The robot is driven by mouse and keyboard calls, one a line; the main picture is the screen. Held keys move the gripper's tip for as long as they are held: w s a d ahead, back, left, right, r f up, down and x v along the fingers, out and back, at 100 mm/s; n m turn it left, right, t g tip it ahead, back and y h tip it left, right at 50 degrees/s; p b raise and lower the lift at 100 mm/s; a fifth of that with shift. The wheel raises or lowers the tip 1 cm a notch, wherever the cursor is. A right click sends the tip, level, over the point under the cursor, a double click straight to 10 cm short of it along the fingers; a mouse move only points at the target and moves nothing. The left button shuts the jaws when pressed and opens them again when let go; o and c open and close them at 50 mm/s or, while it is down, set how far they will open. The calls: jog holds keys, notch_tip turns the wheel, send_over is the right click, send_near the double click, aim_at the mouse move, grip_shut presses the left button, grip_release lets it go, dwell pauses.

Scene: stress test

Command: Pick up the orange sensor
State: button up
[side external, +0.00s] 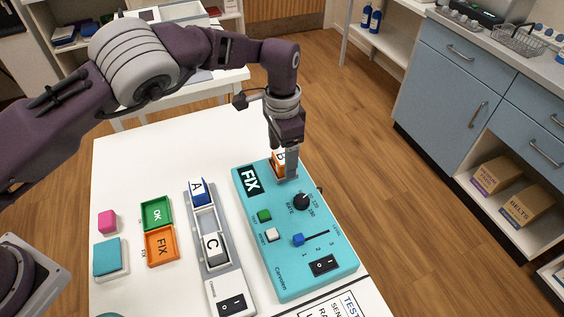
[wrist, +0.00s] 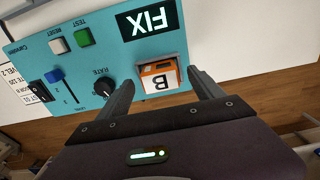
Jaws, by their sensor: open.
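The orange sensor (side external: 278,168), a block with a white face marked B, sits at the far end of the teal test box (side external: 287,281), partly hidden by my gripper in the side view. In the wrist view the sensor (wrist: 158,75) stands beside the FIX label, its B upside down. My gripper (side external: 289,164) points down over it. In the wrist view my gripper (wrist: 160,80) is open, with one finger on each side of the sensor. I cannot tell whether either finger touches it.
The teal box carries a knob (side external: 301,202), a blue slider (side external: 298,239), green and white buttons and a black switch. To its left, a grey rack (side external: 222,262) holds blocks A and C. Green OK and orange FIX trays (side external: 161,246) lie further left.

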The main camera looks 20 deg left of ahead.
aim_at(281, 156)
jog(key=shift+f, duration=0.7)
jog(key=shift+c, duration=0.5)
grip_shut()
notch_tip(281, 156, up, 10)
jog(key=shift+a+r, duration=0.1)
jog(key=shift+a, duration=0.05)
